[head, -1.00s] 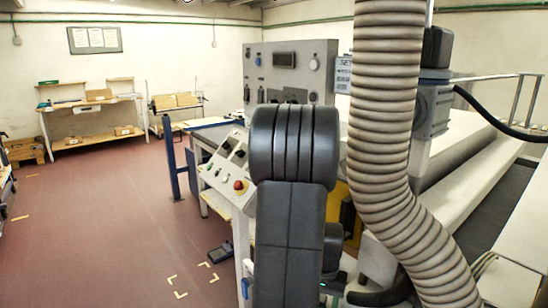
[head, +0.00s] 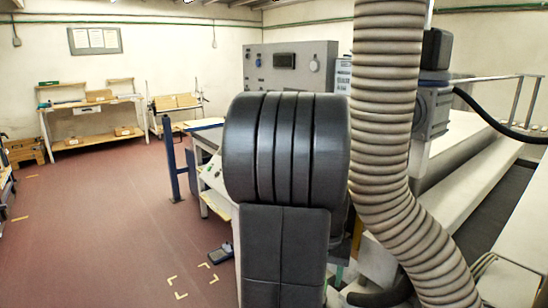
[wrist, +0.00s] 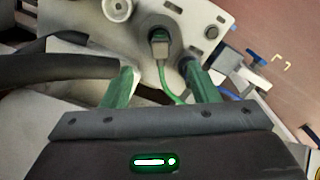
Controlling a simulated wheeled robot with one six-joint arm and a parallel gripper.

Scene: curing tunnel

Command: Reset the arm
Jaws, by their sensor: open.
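My gripper (wrist: 158,72) shows in the wrist view with its two green fingers spread apart and nothing held between them. Beyond the fingertips, a grey plug (wrist: 159,46) with a green cable sits at a round dark socket on a light panel (wrist: 200,18). The plug appears apart from both fingers. In the head view my dark arm link fills the middle and hides my gripper and most of the sloped control console (head: 212,176).
A ribbed hose (head: 385,120) hangs close on the right of my arm. A grey cabinet (head: 290,62) stands behind it. A blue post (head: 173,172) and a dark device (head: 220,252) on the floor are to the left.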

